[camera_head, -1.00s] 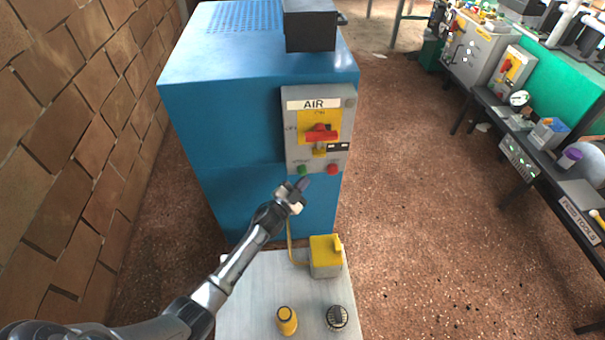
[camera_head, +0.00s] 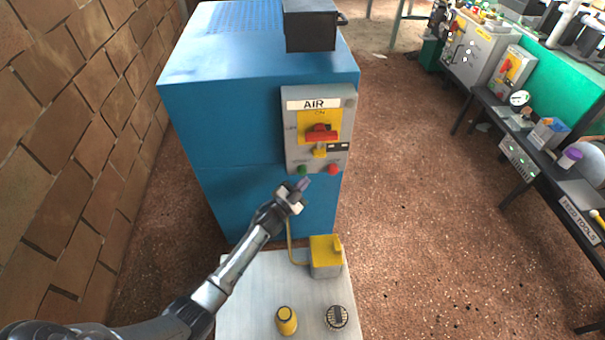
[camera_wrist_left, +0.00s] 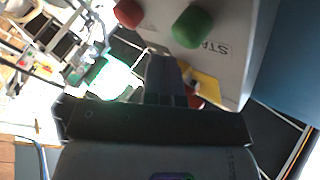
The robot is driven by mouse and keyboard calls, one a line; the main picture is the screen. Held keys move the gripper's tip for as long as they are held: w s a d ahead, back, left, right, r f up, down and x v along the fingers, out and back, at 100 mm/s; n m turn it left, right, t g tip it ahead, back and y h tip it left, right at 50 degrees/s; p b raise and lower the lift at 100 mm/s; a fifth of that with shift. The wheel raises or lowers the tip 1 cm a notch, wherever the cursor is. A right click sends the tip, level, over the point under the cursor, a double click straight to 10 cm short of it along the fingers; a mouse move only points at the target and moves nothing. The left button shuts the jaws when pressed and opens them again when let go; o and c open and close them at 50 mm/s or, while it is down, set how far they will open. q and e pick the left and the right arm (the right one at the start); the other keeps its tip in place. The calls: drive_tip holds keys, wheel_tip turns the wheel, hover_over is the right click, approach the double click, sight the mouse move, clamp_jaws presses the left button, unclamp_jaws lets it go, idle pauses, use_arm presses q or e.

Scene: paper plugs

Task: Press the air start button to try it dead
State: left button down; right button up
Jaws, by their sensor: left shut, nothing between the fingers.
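The grey air control panel (camera_head: 292,140) is on the front of a blue machine (camera_head: 240,120). It is labelled AIR and has a red switch handle (camera_head: 321,136) on a yellow plate. The green start button (camera_head: 302,170) sits at its lower left and the red button (camera_head: 333,169) at its lower right. In the left wrist view the green button (camera_wrist_left: 192,27) and part of its START label show close to the fingers. My left gripper (camera_head: 304,184) is shut and empty, its tip just below the green button in the head view. Contact cannot be told. My right gripper is not in view.
Below the panel is a pale bench top (camera_head: 255,290) with a yellow-and-grey box (camera_head: 325,257), a yellow-capped item (camera_head: 286,320) and a black round knob (camera_head: 337,317). A brick wall (camera_head: 70,130) stands left. A cluttered bench (camera_head: 545,160) is at right, with open floor between.

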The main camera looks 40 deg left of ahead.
use_arm(q)
drive_tip(key=shift+w+a, duration=0.1)
drive_tip(key=shift+w+a, duration=0.25)
idle(0.7)
drive_tip(key=shift+w+a, duration=0.3)
drive_tip(key=shift+a, duration=0.05)
idle(0.4)
drive_tip(key=shift+s+d, duration=0.1)
drive_tip(key=shift+d, duration=0.05)
idle(0.3)
drive_tip(key=shift+s+d, duration=0.5)
drive_tip(key=shift+s, duration=0.05)
drive_tip(key=shift+p, duration=0.3)
